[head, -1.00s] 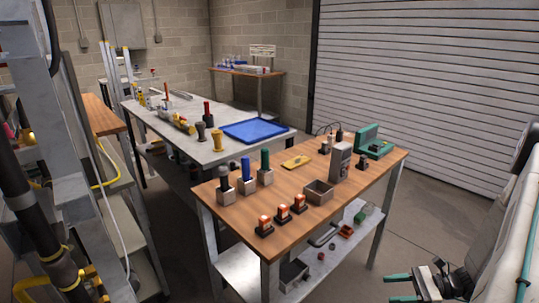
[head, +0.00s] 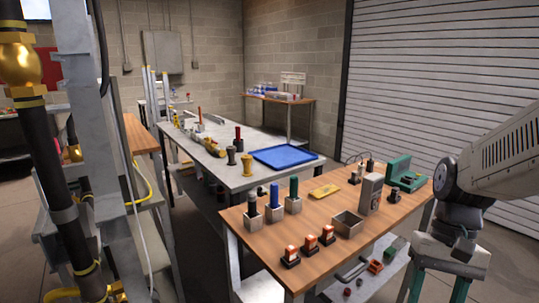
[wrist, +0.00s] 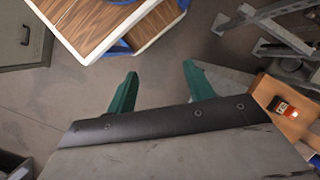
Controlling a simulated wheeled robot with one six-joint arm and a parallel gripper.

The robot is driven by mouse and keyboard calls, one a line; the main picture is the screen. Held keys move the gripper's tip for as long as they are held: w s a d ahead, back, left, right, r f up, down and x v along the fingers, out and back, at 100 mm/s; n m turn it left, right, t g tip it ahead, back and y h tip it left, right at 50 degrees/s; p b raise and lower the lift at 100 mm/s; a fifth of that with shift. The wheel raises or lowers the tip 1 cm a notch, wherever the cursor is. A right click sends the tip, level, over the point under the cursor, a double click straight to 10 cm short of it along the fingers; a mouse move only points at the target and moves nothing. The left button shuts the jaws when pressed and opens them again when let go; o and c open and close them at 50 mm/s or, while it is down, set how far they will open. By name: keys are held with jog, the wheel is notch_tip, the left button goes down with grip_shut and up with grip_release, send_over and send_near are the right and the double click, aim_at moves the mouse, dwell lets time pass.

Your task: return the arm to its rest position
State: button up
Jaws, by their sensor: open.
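My arm (head: 505,165) reaches in from the right edge of the head view and bends downward at its wrist. My gripper (head: 437,288) hangs pointing down beside the right end of the wooden-topped workbench (head: 285,238); its fingertips are cut off by the lower edge. In the wrist view my gripper (wrist: 160,68) shows two green fingers spread well apart, with only grey floor between them. It holds nothing.
The workbench carries orange-topped items (head: 308,243), an open grey box (head: 347,224) and a green case (head: 407,173). A metal table with a blue tray (head: 285,157) stands behind. Pipes (head: 60,170) stand close at left. A wood-grain, white-edged unit (wrist: 110,25) lies beyond the fingers.

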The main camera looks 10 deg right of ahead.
jog(key=s+a+r+n+t+h, duration=0.2)
jog(key=s+a+r+n+t, duration=0.2)
jog(key=r, duration=0.4)
jog(key=a+n, duration=0.1)
jog(key=a, duration=0.1)
jog(key=shift+s+a+t+h, duration=0.25)
jog(key=shift+a+t+h, duration=0.05)
jog(key=shift+a, duration=0.1)
dwell(1.1)
